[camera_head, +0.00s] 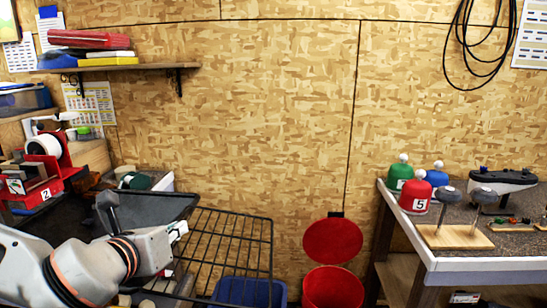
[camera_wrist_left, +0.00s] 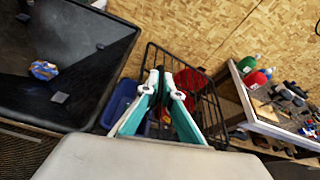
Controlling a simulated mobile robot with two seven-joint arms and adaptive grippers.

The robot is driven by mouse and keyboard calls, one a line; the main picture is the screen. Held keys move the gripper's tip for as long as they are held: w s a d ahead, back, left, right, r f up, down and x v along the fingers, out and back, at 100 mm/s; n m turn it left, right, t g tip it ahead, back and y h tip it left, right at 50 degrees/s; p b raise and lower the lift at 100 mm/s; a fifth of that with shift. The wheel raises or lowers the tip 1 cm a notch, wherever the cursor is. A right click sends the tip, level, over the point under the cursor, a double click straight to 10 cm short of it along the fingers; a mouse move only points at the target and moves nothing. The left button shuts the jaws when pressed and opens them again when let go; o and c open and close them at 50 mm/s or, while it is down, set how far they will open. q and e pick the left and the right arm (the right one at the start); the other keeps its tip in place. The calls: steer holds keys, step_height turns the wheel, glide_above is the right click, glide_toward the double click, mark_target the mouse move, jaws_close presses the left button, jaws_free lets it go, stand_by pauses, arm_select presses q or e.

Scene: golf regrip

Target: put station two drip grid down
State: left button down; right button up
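The drip grid is a black wire rack (camera_head: 232,246), hanging level or slightly tilted in front of the wall, to the right of a black tray (camera_head: 60,222). My left gripper (camera_head: 178,231) is at the grid's left edge. In the left wrist view the teal and white fingers (camera_wrist_left: 164,82) come together at the near edge of the grid (camera_wrist_left: 212,104) and look closed on its wire. The exact contact is hard to see. The tray also shows in the left wrist view (camera_wrist_left: 100,95). My right gripper is not in view.
A red bin (camera_head: 333,290) with a raised red lid (camera_head: 332,241) and a blue bin (camera_head: 248,292) stand below and beyond the grid. A bench (camera_head: 480,265) with domed and tool items is at right. A red vise marked 2 (camera_head: 30,190) is at far left.

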arm_select(q)
steer(key=d+m+h, duration=0.1)
steer(key=d, duration=0.2)
steer(key=s+d+r+h, duration=0.1)
steer(key=d, duration=0.3)
steer(key=s+d+m+h, duration=0.1)
steer(key=d, duration=0.3)
steer(key=shift+s+r+m+g, duration=0.25)
steer(key=shift+r+m+g, duration=0.05)
steer(key=shift+r+g, duration=0.1)
steer(key=s+d+r+h, duration=0.1)
steer(key=d+r, duration=0.2)
steer(key=n+y, duration=0.1)
steer(key=y, duration=0.1)
glide_above(228, 260)
steer(key=w+a, duration=0.2)
steer(key=a, duration=0.2)
steer(key=w+a+f+n+t+y, duration=0.1)
steer(key=a+f+n+y, duration=0.1)
steer(key=a, duration=0.9)
step_height(228, 260, down, 2)
steer(key=shift+a+f+n+y, duration=0.25)
steer(key=shift+n+y, duration=0.15)
steer(key=shift+y, duration=0.3)
steer(key=shift+f, duration=0.2)
